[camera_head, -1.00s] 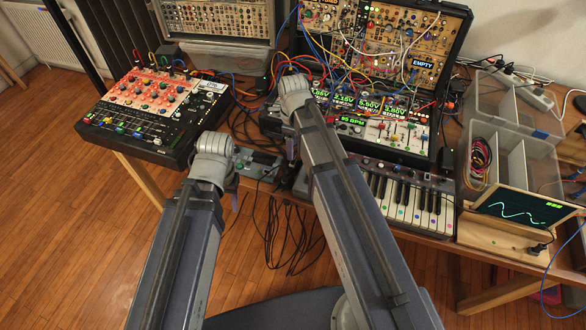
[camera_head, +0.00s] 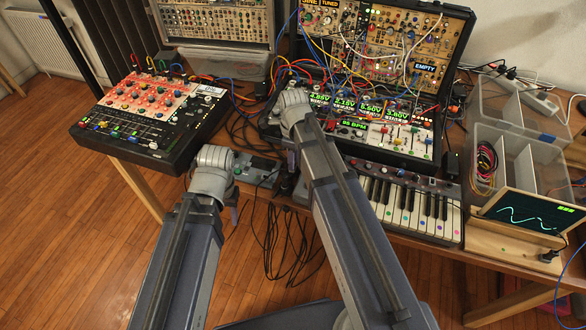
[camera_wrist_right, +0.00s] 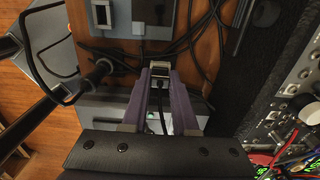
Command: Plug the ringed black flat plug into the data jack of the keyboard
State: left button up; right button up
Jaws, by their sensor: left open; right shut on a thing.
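The keyboard (camera_head: 410,205) lies along the front of the table in the head view, its left end hidden behind my right arm. I cannot make out its data jack. My right gripper (camera_wrist_right: 158,76) is shut on a small dark plug (camera_wrist_right: 156,79) with a pale band, held between the purple fingertips in the right wrist view. In the head view my right gripper (camera_head: 291,160) is mostly hidden by its arm. My left gripper (camera_head: 235,213) is open, hanging low by the table's front edge; its fingers show only in part.
Black cables (camera_head: 285,240) hang off the front edge. A small grey device (camera_head: 258,170) lies left of the keyboard. A red and black mixer (camera_head: 150,118) stands left, the patched synth case (camera_head: 385,70) behind, and an oscilloscope screen (camera_head: 525,212) on a wooden stand right.

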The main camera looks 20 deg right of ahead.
grip_shut()
jog(key=shift+r, duration=0.25)
jog(key=shift+r+p, duration=0.45)
jog(key=shift+p, duration=0.25)
jog(key=shift+r, duration=0.15)
jog(key=shift+r+p, duration=1.05)
jog(key=shift+p, duration=0.1)
